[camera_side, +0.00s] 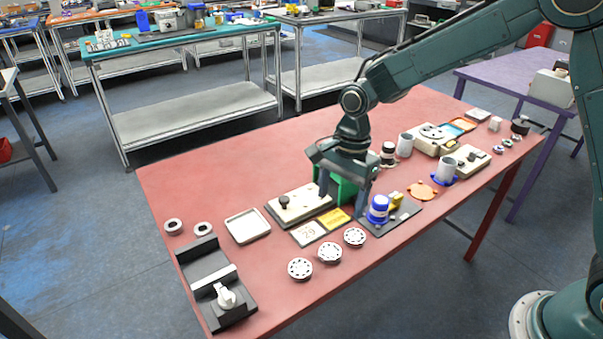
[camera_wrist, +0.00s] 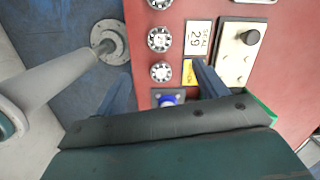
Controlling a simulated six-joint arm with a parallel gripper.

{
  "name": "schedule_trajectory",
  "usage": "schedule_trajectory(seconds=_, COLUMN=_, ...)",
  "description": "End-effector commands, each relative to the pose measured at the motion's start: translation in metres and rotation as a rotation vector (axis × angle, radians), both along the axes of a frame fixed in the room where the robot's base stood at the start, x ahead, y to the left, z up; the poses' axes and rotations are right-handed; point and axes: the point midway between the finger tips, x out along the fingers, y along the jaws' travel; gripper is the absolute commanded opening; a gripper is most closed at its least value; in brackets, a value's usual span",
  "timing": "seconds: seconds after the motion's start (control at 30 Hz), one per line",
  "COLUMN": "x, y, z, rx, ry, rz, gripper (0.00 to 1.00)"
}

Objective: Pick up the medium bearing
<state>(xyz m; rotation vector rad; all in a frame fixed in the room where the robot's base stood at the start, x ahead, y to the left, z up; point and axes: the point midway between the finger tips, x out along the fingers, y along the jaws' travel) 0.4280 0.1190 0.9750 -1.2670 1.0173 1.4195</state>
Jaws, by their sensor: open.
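Three round pale bearings lie in a row near the table's front edge: a left one (camera_side: 300,268), a middle one (camera_side: 330,252) and a right one (camera_side: 355,236). In the wrist view they form a column: top (camera_wrist: 159,3), middle (camera_wrist: 159,39) and lower (camera_wrist: 161,72). They look close in size, so I cannot tell which is the medium one. My gripper (camera_side: 343,204) is open and empty above the table, behind the row. In the wrist view my gripper (camera_wrist: 163,86) has its fingers wide apart, with the lower bearing appearing between them.
A blue capped cylinder (camera_side: 378,208) stands on a dark plate right of my gripper. A yellow card (camera_side: 336,218) and a "29" card (camera_side: 309,233) lie behind the bearings. A knobbed plate (camera_side: 300,206) and a white tray (camera_side: 247,226) lie left. A black fixture (camera_side: 205,266) is front left.

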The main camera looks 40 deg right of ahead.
Motion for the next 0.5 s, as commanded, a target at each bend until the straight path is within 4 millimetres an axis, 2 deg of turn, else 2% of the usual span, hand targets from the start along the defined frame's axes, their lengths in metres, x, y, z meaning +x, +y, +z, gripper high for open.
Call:
schedule_trajectory(seconds=0.33, x=0.001, y=0.002, z=-0.008, rx=0.000, ry=0.008, rz=-0.015, gripper=0.72)
schedule_trajectory(seconds=0.5, x=0.001, y=0.004, z=-0.022, rx=0.000, ry=0.010, rz=-0.013, gripper=0.72)
